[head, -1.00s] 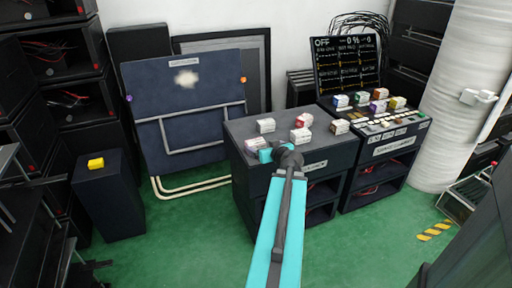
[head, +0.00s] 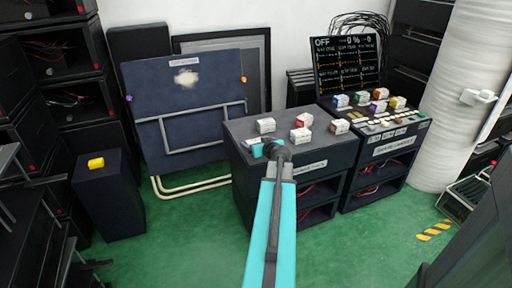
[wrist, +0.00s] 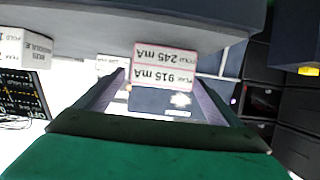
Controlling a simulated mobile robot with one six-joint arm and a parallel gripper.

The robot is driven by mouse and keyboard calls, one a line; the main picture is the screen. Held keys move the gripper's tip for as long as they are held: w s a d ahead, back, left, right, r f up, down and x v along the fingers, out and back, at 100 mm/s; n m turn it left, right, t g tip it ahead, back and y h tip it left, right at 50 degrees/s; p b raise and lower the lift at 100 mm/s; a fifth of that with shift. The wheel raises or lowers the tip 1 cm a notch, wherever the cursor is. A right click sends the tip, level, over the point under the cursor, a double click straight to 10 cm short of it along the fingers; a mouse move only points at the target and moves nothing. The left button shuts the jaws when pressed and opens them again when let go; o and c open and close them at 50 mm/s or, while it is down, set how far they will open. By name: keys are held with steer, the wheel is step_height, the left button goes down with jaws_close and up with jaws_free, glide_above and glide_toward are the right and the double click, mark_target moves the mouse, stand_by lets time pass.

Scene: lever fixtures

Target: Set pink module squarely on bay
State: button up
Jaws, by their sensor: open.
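The pink module (wrist: 163,68), a white block with pink edges and labels reading 915 mA and 245 mA, shows between my fingertips in the wrist view. That view is upside down. My gripper (wrist: 160,84) is open, with one finger on each side of the module; I cannot tell whether they touch it. In the head view my gripper (head: 260,149) is at the left front of the dark cabinet top (head: 240,128), and it hides most of the module there. I cannot tell which spot is the bay; a console (head: 385,127) with several colored modules stands to the right.
A dark panel (head: 185,110) leans behind at left. A yellow block (head: 96,162) sits on a pedestal. The green floor in front is clear.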

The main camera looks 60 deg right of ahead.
mark_target(252, 140)
stand_by(0.4)
steer(key=shift+x, duration=2.6)
steer(key=shift+f, duration=0.1)
steer(key=c, duration=1.3)
